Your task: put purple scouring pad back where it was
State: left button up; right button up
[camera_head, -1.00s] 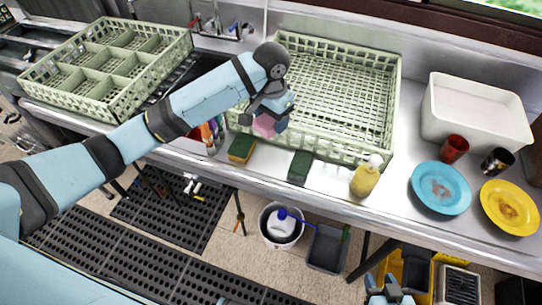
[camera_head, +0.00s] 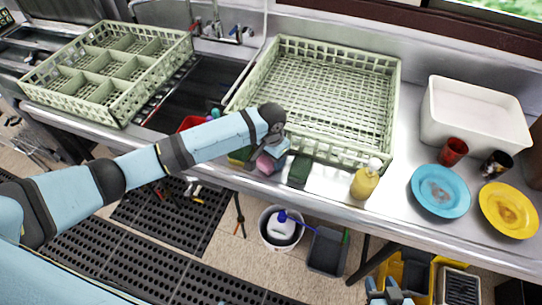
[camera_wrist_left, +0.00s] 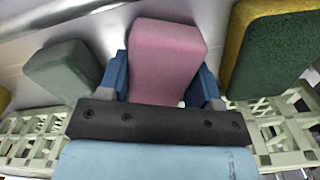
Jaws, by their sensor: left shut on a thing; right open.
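The purple scouring pad (camera_head: 265,164) looks pinkish-purple and is held in my left gripper (camera_head: 271,153), low over the counter strip in front of the green rack. In the left wrist view the pad (camera_wrist_left: 167,52) sits between the two blue fingers of my left gripper (camera_wrist_left: 164,82). I cannot tell whether it touches the counter. It is between a yellow-and-green sponge (camera_head: 240,155), partly hidden by my arm, and a dark green pad (camera_head: 299,169). My right gripper (camera_head: 388,292) is open at the bottom edge, away from the counter.
The empty green rack (camera_head: 390,105) stands right behind the pad. A yellow soap bottle (camera_head: 364,182) stands right of the dark green pad. A red container (camera_head: 191,123) is to the left, partly behind my arm. A blue plate (camera_head: 440,190) lies further right.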

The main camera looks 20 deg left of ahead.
pick_arm(q)
jog(key=o, duration=1)
jog(key=shift+f, duration=0.1)
jog(key=shift+c, duration=0.2)
jog(key=shift+r, duration=0.45)
notch_tip(320, 180, up, 11)
jog(key=shift+r, duration=0.2)
